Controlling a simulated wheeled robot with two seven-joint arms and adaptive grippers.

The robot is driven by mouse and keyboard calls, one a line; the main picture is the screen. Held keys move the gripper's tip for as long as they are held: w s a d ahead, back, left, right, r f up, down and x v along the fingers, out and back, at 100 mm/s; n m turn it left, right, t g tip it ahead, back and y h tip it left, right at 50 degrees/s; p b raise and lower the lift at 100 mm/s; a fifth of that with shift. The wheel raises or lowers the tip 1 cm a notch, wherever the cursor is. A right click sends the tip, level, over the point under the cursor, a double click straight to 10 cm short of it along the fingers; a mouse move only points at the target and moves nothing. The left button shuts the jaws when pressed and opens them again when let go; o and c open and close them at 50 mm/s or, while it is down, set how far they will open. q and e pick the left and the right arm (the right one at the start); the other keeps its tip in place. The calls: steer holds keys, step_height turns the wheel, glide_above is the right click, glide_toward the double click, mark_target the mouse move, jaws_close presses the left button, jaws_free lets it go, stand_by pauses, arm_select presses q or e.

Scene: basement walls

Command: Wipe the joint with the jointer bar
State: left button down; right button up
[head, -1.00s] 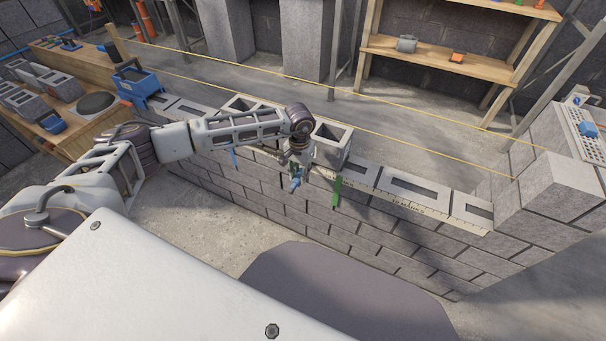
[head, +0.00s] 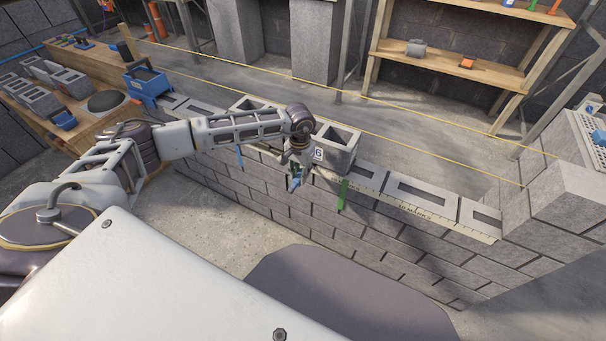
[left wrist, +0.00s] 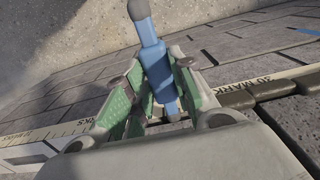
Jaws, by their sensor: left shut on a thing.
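My left gripper (head: 295,178) is at the near face of the grey block wall (head: 400,245), just below the upper blocks. It is shut on the jointer bar. In the left wrist view the jointer bar (left wrist: 158,68) shows as a blue bar with a dark grey rounded end, between the green finger pads of the left gripper (left wrist: 150,98). Dark mortar joints (left wrist: 98,88) run between the blocks there. My right gripper is not in view.
Yellow string lines (head: 400,150) cross above the wall. A blue caddy (head: 146,84) stands at the left, near a wooden bench (head: 85,130).

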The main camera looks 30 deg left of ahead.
arm_select(q)
steer(key=shift+a, duration=1.05)
steer(key=shift+a, duration=0.1)
steer(key=shift+w+a+b, duration=0.1)
steer(key=shift+a+b, duration=0.3)
steer(key=shift+a, duration=1.25)
steer(key=shift+a, duration=0.15)
steer(key=shift+a, duration=1.65)
steer(key=shift+a, duration=0.1)
